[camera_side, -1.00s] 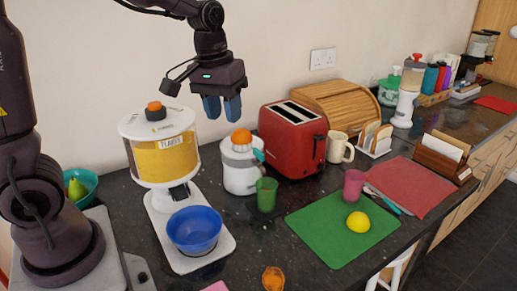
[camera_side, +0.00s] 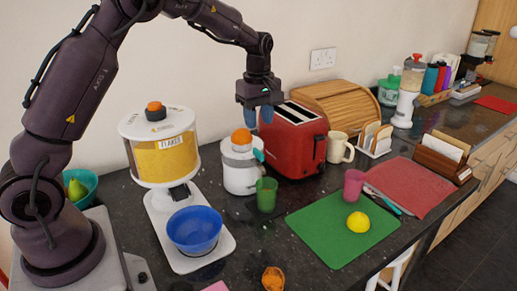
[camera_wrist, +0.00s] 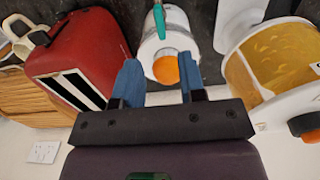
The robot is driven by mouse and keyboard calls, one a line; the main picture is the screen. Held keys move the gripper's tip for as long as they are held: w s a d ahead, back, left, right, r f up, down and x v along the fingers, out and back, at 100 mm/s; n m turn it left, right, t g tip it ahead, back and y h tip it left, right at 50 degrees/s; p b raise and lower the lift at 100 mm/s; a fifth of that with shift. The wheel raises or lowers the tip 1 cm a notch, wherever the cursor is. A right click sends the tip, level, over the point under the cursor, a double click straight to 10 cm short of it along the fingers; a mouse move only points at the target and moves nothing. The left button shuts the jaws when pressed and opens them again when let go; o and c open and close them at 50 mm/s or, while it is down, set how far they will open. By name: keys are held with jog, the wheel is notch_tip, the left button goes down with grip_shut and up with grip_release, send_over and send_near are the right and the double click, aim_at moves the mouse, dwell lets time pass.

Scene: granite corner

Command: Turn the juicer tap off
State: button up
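The juicer (camera_side: 238,178) is a white rounded machine with an orange (camera_side: 241,136) on top, standing between the flakes dispenser and the red toaster. Its teal tap (camera_side: 258,155) is on the right side, above a green cup (camera_side: 266,196). In the wrist view, the juicer (camera_wrist: 150,48) shows beyond my fingers, with the teal tap lever (camera_wrist: 158,18) on its far side and the orange (camera_wrist: 165,70) nearer. My gripper (camera_side: 258,118) is open and empty, above and behind the juicer near the toaster. Its blue fingers (camera_wrist: 158,78) are apart in the wrist view. The tap's exact setting is unclear.
The red toaster (camera_side: 291,145) is close on the right of my gripper. The flakes dispenser (camera_side: 165,160) with a blue bowl (camera_side: 194,231) stands on the left. The counter before the juicer is partly clear.

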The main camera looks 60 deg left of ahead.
aim_at(259, 151)
notch_tip(259, 151, down, 9)
dwell(0.3)
grip_shut()
